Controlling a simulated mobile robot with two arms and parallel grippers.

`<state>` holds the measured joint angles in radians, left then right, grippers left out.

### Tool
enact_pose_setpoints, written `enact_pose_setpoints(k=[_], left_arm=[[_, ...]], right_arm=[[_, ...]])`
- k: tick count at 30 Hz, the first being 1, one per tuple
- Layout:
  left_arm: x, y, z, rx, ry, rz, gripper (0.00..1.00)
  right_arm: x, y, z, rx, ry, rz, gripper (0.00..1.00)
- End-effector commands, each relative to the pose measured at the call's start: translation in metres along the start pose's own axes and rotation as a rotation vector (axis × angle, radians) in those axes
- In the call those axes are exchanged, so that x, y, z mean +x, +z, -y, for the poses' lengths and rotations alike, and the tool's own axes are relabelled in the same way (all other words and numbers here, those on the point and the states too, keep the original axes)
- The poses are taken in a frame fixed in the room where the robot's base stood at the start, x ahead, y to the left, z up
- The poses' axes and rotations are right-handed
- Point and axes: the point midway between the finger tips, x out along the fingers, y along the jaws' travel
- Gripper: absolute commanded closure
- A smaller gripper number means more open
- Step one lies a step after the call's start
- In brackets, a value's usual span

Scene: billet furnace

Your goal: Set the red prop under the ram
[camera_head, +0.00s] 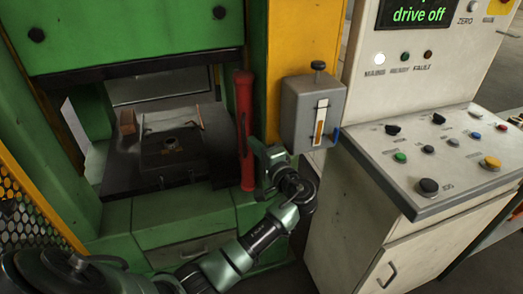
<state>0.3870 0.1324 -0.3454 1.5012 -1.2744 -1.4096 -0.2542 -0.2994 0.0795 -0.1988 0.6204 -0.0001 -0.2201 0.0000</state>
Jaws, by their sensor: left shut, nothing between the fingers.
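The red prop (243,130) stands nearly upright at the right side of the press opening. Its top end is beside the right end of the ram's dark lower edge (140,68), and its foot is at the right front of the dark press bed (118,178). I cannot tell whether its top touches the ram. My left gripper (259,152) is just right of the prop's lower half, shut with nothing in it. Whether it touches the prop is unclear. My right gripper is not in view.
A grey box with a sight gauge (299,118) is on the yellow column, close above my left gripper. The control console (440,160) stands at the right; its screen reads "drive off". A small brown block (127,121) lies on the bed. A yellow mesh guard (30,205) is at left.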

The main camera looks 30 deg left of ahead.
Motion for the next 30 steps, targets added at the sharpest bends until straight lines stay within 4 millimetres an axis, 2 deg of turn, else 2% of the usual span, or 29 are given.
enact_pose_setpoints(k=[5,30], left_arm=[[0.006,0.000,-0.001,0.000,0.001,-0.001,1.00],[0.007,0.009,0.000,0.001,0.000,-0.086,1.00]], right_arm=[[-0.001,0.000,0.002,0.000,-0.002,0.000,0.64],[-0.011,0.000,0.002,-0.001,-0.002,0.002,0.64]])
